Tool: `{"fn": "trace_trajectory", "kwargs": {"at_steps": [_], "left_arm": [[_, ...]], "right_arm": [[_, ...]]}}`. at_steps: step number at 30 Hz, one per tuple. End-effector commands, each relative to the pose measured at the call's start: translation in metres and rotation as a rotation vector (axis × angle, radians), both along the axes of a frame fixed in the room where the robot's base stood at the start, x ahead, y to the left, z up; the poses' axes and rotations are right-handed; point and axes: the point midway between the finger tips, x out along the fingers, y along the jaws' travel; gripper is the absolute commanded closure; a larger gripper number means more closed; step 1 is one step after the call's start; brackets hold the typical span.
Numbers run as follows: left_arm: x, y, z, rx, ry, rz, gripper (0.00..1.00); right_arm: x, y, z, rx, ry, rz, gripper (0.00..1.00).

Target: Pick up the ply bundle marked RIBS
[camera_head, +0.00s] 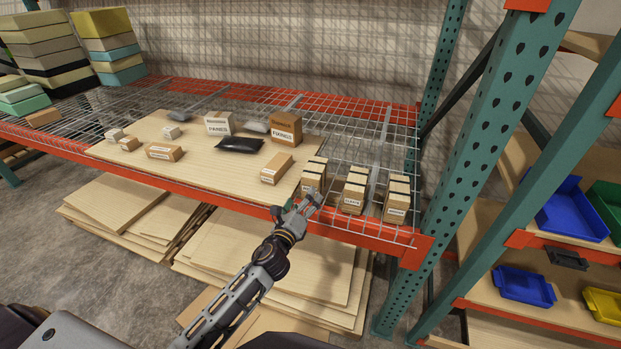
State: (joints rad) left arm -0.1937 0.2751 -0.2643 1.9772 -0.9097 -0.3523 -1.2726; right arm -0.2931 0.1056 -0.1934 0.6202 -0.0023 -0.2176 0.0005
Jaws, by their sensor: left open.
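Three strapped ply bundles stand side by side at the right end of the shelf: a left one (315,172), a middle one (355,190) and a right one (398,198). Each is light wood with dark bands and a small white label on its front. The labels are too small to read surely, so I cannot tell which is marked RIBS. My left gripper (307,203) is open, at the front of the left bundle, and covers its lower front. I cannot tell whether it touches the bundle. My right gripper is not in view.
A plywood sheet (130,150) on the wire shelf holds cartons, such as a brown box (286,127), and a black pouch (240,145). A green rack post (480,150) stands right of the bundles. The orange shelf beam (190,188) runs along the front edge.

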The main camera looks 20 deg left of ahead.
Motion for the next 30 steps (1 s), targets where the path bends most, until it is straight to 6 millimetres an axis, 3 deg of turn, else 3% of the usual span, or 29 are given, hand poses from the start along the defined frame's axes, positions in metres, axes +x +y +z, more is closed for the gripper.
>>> {"fn": "trace_trajectory", "kwargs": {"at_steps": [3, 18, 30], "left_arm": [[-0.0005, 0.0014, 0.0079, 0.148, -0.021, 0.008, 0.16], [-0.0003, 0.0080, 0.0077, 0.682, -0.027, 0.031, 0.16], [-0.0003, 0.0079, 0.0076, 0.770, -0.028, 0.030, 0.16]], "right_arm": [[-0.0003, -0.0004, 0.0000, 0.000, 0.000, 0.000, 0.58], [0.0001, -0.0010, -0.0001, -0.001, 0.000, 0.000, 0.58], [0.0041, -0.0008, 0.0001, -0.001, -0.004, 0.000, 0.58]]}}
